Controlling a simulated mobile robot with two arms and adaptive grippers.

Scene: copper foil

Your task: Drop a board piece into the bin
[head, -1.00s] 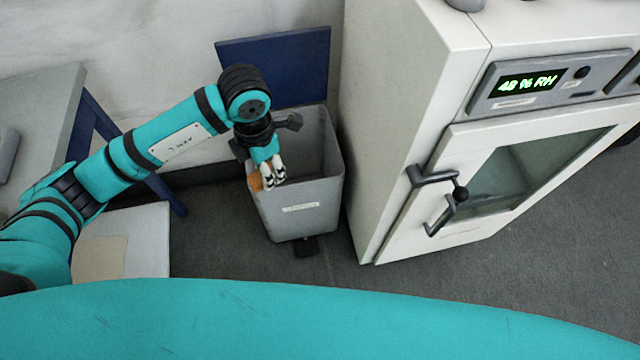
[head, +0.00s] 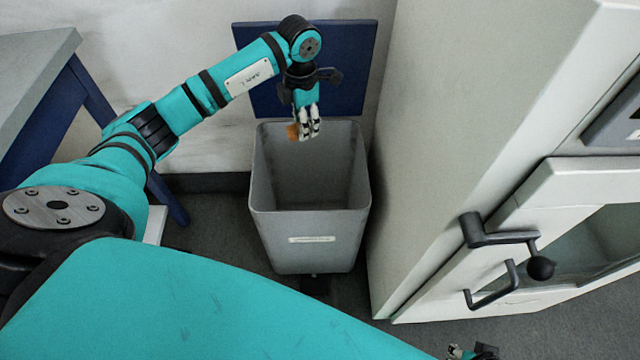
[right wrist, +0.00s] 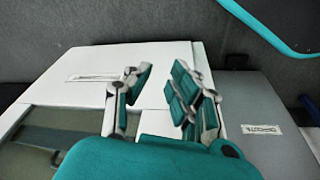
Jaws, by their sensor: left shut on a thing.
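A grey bin (head: 310,240) stands on the floor in the head view, with its blue lid (head: 350,70) raised behind it. A small copper-brown board piece (head: 293,132) shows at the fingertips of my left gripper (head: 307,130). That gripper is shut on the piece and points down above the bin's opening, towards its back rim. Most of the piece is hidden behind the fingers. My right gripper (right wrist: 160,92) is open in the right wrist view, with nothing between its fingers. Only a bit of it shows at the head view's bottom edge.
A white cabinet (head: 470,130) with a dark door handle (head: 500,238) stands close to the bin's right side. A grey table (head: 35,85) with blue legs is at the left. The wall is just behind the lid.

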